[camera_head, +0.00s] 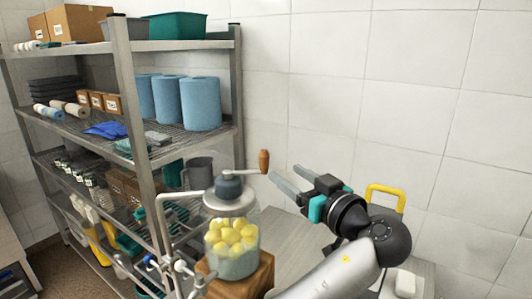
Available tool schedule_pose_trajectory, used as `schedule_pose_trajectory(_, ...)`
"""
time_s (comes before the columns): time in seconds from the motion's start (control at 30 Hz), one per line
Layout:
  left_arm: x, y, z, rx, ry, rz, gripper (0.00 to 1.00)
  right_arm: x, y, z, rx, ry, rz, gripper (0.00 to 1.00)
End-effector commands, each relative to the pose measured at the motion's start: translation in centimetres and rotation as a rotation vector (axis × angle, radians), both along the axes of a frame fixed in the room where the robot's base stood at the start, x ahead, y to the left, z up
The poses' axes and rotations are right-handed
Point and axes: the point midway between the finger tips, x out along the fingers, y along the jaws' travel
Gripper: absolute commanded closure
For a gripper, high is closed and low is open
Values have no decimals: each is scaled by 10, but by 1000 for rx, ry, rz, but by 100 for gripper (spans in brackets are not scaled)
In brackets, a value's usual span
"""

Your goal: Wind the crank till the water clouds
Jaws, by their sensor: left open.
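A clear jar (231,262) holds several yellow round pieces, with pale greyish-blue contents below them. A dark grey cap (229,187) tops it. A crank arm runs from the cap to the right and ends in an upright brown wooden handle (264,161). My left gripper (284,170) is open, its two grey fingers pointing left toward the handle. The fingertips are close to the handle's right side; I cannot tell whether they touch it. The jar stands on a wooden block (262,277). My right gripper is out of view.
A metal shelf rack (123,85) with blue rolls (201,104), boxes and bins fills the left. Bent metal tubing (163,235) stands just left of the jar. A yellow handle (386,192) and a white object (405,284) are at right. White tiled wall lies behind.

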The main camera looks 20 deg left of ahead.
Motion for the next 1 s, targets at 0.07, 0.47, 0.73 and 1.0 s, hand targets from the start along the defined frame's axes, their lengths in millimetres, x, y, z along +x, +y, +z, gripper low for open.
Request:
schedule_pose_trajectory(0.07, 10, 17, 4, 5, 2, 4, 39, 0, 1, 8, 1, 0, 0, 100)
schedule_pose_trajectory(0.47, 54, 78, 3, 3, 1, 0, 39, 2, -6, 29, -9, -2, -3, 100)
schedule_pose_trajectory(0.73, 63, 91, 0, 1, 1, -2, 39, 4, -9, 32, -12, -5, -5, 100)
schedule_pose_trajectory(1.0, 63, 91, 0, 1, 1, -2, 43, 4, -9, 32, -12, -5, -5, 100)
